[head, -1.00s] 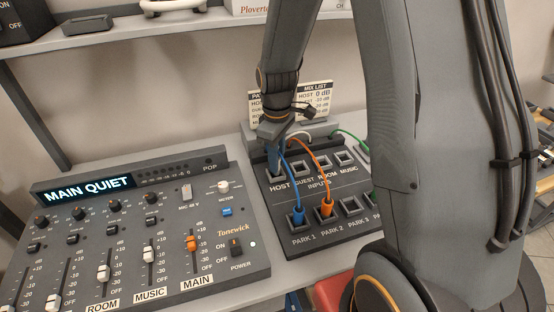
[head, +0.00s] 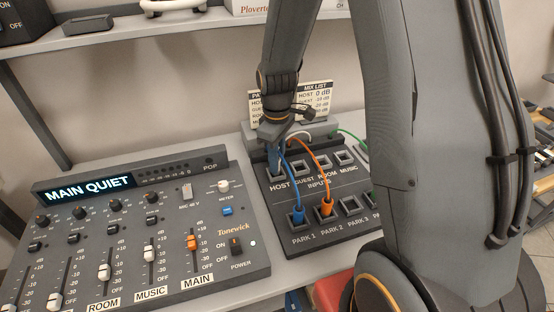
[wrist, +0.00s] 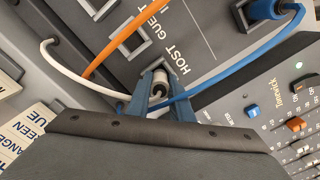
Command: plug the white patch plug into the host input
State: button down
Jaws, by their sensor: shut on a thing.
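My gripper (wrist: 152,92) is shut on the white patch plug (wrist: 161,78), with one blue finger on each side of it. In the wrist view the plug's front end is at the square socket beside the HOST label (wrist: 177,58). I cannot tell how deep it sits. In the head view my gripper (head: 274,160) points down at the host input at the panel's upper left, and hides the plug.
A blue plug (head: 297,214) sits in PARK 1 and an orange plug (head: 326,207) in PARK 2. Their cables arch close beside my gripper. A green cable (head: 350,137) runs at the right. The mixer (head: 140,230) stands left of the patch panel, and a mix list card (head: 316,97) stands behind.

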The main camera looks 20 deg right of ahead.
jog(key=shift+f, duration=0.4)
jog(key=c, duration=1.9)
grip_release()
jog(key=shift+o, duration=0.2)
jog(key=shift+r, duration=0.1)
jog(key=shift+r+p, duration=4.1)
jog(key=shift+r, duration=1.35)
